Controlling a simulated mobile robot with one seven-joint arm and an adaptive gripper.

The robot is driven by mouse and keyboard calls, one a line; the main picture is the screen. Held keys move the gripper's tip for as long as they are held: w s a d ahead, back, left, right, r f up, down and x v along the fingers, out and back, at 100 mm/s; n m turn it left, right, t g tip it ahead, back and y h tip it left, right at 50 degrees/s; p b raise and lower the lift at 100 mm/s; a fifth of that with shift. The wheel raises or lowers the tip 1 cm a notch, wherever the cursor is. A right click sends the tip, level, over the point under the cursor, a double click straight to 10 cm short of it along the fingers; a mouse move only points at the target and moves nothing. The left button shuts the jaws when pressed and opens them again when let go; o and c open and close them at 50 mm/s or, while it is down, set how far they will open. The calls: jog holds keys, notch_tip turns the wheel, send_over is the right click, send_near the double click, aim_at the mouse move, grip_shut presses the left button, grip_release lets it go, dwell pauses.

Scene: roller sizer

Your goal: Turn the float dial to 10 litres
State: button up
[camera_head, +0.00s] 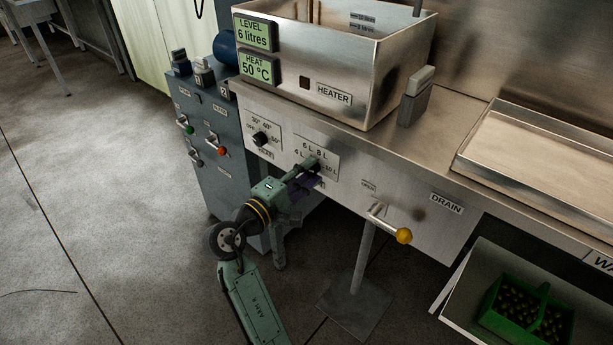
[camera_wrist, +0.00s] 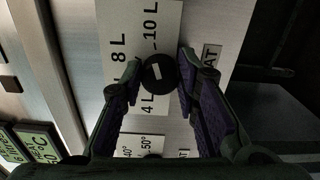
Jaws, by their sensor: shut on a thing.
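The float dial is a round black knob (camera_head: 312,162) on the white scale plate (camera_head: 325,150) at the front of the steel tank bench. The plate is marked 4 L, 6 L, 8 L and 10 L. My gripper (camera_head: 305,171) reaches it from the front left and is shut on the knob. In the wrist view the dial (camera_wrist: 158,73) sits between the two purple-padded fingers, with a short white mark on its face. I cannot tell which figure the mark points at. The 6 L figure is hidden there. The level display (camera_head: 254,34) reads 6 litres.
The heat dial (camera_head: 261,139) is just left of the float plate, and the heat display (camera_head: 257,67) reads 50 °C. A drain lever with an orange ball (camera_head: 403,236) juts out at the right. A green crate (camera_head: 497,297) is low at the right. Open floor lies left.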

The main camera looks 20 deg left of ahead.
jog(key=shift+m, duration=0.5)
jog(key=o, duration=1.2)
jog(key=shift+c, duration=0.2)
jog(key=v, duration=1.2)
